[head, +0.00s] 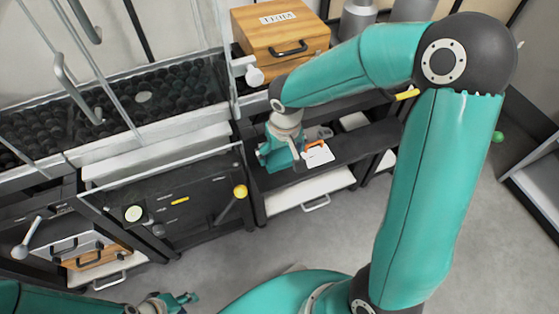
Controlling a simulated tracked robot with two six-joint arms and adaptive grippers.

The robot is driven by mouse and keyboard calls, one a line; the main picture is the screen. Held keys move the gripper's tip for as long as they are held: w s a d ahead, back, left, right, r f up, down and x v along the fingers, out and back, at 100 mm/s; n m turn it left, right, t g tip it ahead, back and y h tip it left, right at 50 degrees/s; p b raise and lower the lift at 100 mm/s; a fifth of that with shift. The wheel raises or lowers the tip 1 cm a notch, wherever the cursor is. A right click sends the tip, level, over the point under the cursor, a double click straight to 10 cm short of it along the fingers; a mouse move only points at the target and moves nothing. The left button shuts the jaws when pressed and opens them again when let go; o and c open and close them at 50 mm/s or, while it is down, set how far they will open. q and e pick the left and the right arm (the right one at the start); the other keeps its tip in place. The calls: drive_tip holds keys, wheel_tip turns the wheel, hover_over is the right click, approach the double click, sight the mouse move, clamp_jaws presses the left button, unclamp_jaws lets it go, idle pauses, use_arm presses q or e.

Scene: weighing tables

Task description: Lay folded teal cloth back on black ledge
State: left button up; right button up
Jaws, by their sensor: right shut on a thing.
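My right gripper (317,148) is over the black ledge (362,144), in front of the wooden box. It is shut on a small white thing with an orange edge (318,156), which shows between its fingers. I cannot tell whether this thing touches the ledge. A folded teal cloth cannot be told apart from the teal parts of my gripper and arms. My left gripper (188,298) is low at the bottom edge, away from the ledge; its jaw opening is unclear.
A wooden box (280,36) with a black handle stands behind the ledge. A white drawer (308,198) is below it. On the left is a dark table with a yellow knob (240,191) and, behind it, a glass-fronted bin of dark balls (110,105). Grey floor is open in front.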

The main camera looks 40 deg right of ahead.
sight(280, 164)
drive_tip(key=shift+w+d+f+b, duration=0.15)
drive_tip(key=shift+w+f+b, duration=0.25)
drive_tip(key=shift+f, duration=0.45)
wheel_tip(280, 164, down, 5)
drive_tip(key=shift+r+b, duration=0.2)
drive_tip(key=shift+b, duration=0.5)
drive_tip(key=shift+w+f, duration=0.25)
drive_tip(key=shift+f, duration=0.1)
drive_tip(key=shift+f, duration=0.2)
drive_tip(key=o, duration=0.7)
drive_tip(key=shift+r, duration=0.1)
